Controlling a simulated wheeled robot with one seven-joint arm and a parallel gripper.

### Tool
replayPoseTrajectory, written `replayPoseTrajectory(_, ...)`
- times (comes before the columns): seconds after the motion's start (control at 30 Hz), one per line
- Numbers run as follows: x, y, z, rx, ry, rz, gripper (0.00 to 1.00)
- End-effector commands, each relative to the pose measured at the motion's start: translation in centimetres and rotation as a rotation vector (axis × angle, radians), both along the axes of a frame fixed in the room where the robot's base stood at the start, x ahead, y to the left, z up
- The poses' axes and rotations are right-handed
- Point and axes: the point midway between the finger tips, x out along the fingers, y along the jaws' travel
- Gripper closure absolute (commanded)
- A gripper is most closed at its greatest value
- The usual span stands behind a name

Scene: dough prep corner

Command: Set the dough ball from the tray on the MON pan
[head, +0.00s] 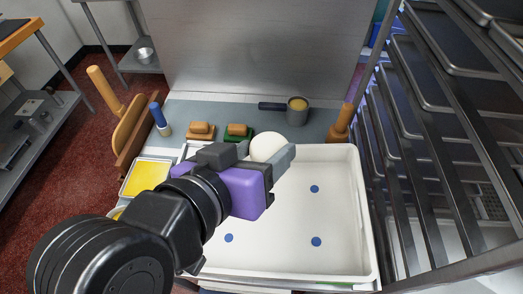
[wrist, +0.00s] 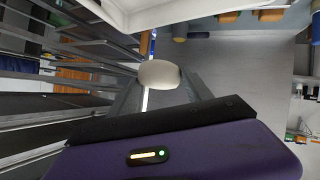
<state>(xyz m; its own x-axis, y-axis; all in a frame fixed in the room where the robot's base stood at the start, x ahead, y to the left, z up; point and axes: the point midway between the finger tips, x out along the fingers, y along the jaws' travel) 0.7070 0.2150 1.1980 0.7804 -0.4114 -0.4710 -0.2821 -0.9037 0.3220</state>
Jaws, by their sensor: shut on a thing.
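The white dough ball (head: 268,146) is held between the fingers of my gripper (head: 266,154), above the back left part of the large white tray (head: 345,215). In the wrist view the dough ball (wrist: 160,73) sits between the fingertips. The tray shows a few blue spots and no other dough ball; my gripper and arm hide its left side. A small pan with yellow inside (head: 147,177) lies left of my gripper, and part of another pan shows behind my gripper. I cannot read a MON label on any pan.
A saucepan (head: 297,112) and a wooden-handled tool (head: 340,124) stand behind the tray. A tall metal rack (head: 430,130) closes the right side.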

Motion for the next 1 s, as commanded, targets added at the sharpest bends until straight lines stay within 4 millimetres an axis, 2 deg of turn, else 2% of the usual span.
replayPoseTrajectory(0.8,0.0,0.0,5.1,0.000,-0.001,0.000,1.00)
replayPoseTrajectory(1.0,0.0,0.0,5.0,0.000,-0.001,0.000,1.00)
